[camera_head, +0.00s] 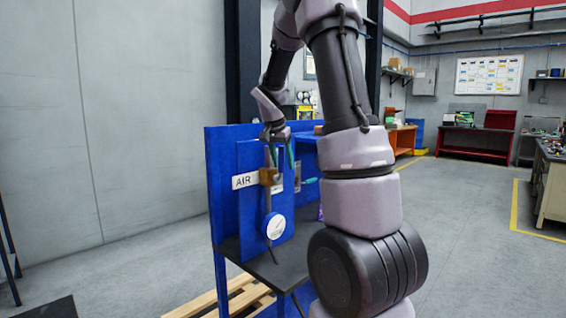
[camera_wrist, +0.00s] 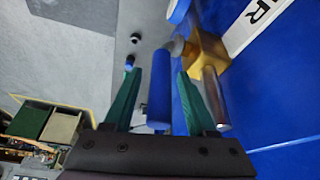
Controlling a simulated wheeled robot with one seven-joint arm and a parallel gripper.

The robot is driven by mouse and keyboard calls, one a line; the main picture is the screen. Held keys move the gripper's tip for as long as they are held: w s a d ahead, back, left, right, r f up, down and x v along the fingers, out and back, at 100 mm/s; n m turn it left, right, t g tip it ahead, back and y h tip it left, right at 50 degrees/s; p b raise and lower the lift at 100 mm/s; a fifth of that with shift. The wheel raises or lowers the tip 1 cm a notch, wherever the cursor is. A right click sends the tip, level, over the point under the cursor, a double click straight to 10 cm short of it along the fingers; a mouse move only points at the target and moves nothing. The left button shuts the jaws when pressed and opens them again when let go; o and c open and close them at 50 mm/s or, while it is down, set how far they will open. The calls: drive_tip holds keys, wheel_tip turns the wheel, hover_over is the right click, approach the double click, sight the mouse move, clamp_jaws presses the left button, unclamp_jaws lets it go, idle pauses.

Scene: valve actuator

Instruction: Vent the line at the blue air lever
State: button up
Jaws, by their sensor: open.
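My gripper (camera_wrist: 159,74) is open, with one green finger on each side of the blue air lever (camera_wrist: 158,98) in the wrist view. The lever is a blue cylinder between the fingers, with a gap visible on both sides. It joins a brass valve body (camera_wrist: 208,50), from which a silver pipe (camera_wrist: 216,98) runs. In the head view my gripper (camera_head: 279,151) points down at the brass valve (camera_head: 267,176) on the blue panel, beside the white AIR label (camera_head: 244,181). There the lever is largely hidden by the fingers. A round white gauge (camera_head: 276,226) is below the valve.
The blue panel (camera_head: 223,150) stands over a dark shelf (camera_head: 272,268). A teal-blue handle (camera_head: 309,180) sticks out to the right of the valve. A wooden pallet (camera_head: 238,296) lies below.

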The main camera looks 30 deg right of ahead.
clamp_jaws()
idle(1.4)
